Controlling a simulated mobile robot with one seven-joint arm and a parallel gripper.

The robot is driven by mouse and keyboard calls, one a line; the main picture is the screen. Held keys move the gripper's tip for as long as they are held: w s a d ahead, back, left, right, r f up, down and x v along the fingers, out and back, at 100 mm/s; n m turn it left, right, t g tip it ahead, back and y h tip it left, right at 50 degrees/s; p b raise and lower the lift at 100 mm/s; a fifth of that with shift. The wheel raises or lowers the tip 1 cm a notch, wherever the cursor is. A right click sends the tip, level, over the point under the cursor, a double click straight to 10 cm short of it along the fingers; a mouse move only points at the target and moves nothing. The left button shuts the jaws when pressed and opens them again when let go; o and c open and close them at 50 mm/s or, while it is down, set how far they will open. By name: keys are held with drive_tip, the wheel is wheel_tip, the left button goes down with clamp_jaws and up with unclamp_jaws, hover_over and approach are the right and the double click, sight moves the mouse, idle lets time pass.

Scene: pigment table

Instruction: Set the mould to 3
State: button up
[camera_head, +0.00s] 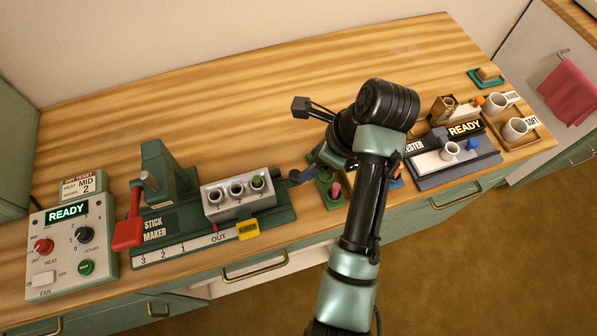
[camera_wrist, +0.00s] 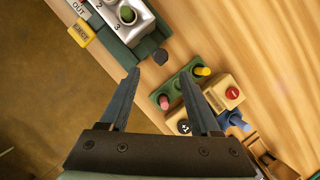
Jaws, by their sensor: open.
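The mould (camera_head: 238,204) is a grey block with holes marked 1, 2 and 3 on the green stick maker base (camera_head: 208,241). Hole 3 holds something green. A small red mark under the mould stands above OUT on the front scale, right of 1, 2 and 3. A dark knob (camera_head: 295,176) sits at the right end; it also shows in the wrist view (camera_wrist: 160,56). My gripper (camera_wrist: 158,72) is open and empty, its fingertips on either side of the line toward the knob. Contact cannot be told. My arm hides part of the head view.
A yellow tag (camera_head: 248,230) sits at the base's front edge and a red lever (camera_head: 127,232) at its left. A green holder with pink and yellow pegs (camera_wrist: 178,88) stands right of the knob. A control box (camera_head: 72,240) reads READY. The table's back is clear.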

sight(296, 174)
drive_tip(key=x, duration=0.8)
clamp_jaws()
drive_tip(key=shift+r, duration=0.1)
idle(1.2)
